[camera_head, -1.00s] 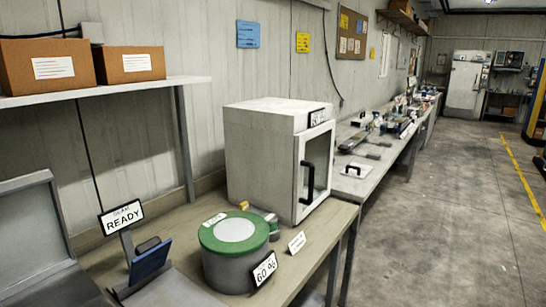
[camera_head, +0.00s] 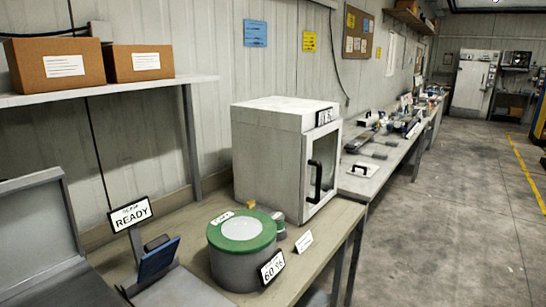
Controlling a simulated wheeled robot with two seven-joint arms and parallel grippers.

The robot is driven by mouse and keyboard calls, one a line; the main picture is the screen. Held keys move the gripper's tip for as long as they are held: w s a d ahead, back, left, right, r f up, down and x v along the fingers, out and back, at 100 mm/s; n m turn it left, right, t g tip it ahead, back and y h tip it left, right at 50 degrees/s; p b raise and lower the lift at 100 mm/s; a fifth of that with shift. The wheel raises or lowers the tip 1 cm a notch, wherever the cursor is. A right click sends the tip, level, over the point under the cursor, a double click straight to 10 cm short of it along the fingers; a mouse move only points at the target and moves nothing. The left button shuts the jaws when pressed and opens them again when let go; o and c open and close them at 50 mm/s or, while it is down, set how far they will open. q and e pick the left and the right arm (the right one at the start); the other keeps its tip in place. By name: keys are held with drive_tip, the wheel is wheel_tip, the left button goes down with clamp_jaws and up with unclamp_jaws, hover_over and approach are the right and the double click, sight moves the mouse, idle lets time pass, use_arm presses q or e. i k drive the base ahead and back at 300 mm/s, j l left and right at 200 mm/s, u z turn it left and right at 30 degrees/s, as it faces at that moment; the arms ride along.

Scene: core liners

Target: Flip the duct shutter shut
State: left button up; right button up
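No duct shutter can be made out for sure in the head view. A grey round drum with a green-rimmed lid (camera_head: 242,232) stands on the near bench, with a "60 %" sign (camera_head: 272,267) at its front. A white cabinet (camera_head: 270,152) with a glass door and a black handle stands behind it; its door looks shut. Neither of my grippers is in view.
The near bench (camera_head: 205,268) carries a "READY" sign (camera_head: 131,213) and a small white card (camera_head: 303,242). A shelf (camera_head: 150,88) holds two cardboard boxes. A long bench (camera_head: 382,181) with several tools runs back along the wall. The floor (camera_head: 450,215) at right is clear.

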sight(250, 205)
drive_tip(key=i+l+u, duration=0.1)
drive_tip(key=i+l, duration=0.5)
drive_tip(key=i+l+u, duration=0.15)
drive_tip(key=i+l, duration=0.15)
drive_tip(key=l, duration=0.2)
drive_tip(key=i+l, duration=0.25)
drive_tip(key=l, duration=0.15)
drive_tip(key=i+l+u, duration=0.15)
drive_tip(key=l, duration=0.25)
drive_tip(key=i+l, duration=0.35)
drive_tip(key=l+u, duration=0.05)
